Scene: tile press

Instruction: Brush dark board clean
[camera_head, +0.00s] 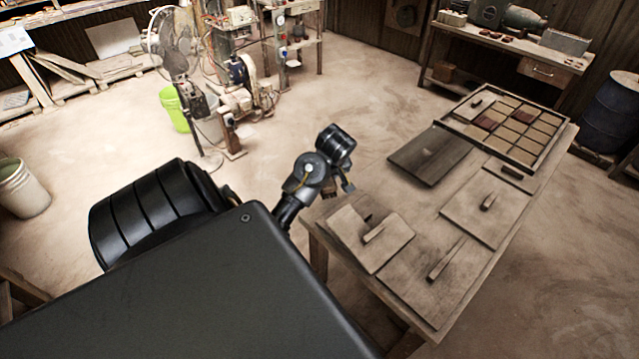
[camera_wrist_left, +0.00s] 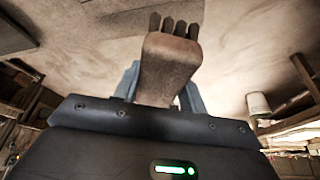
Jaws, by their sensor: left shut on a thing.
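The dark board (camera_head: 418,168) lies flat at the back left of the worktable, with a small pale patch near its middle. In the left wrist view my left gripper (camera_wrist_left: 157,92) is shut on a brown wooden brush (camera_wrist_left: 168,58). The brush has dark tufts at its far end, and its lower part is hidden behind the gripper body. In the head view my left arm bends up beside the table's left edge; its fingers cannot be made out there. The brush appears apart from the dark board. My right gripper is in neither view.
The worktable (camera_head: 470,255) also bears a divided tile tray (camera_head: 458,128), a pale board (camera_head: 356,258) and another board (camera_head: 515,215) with small wooden pieces on them.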

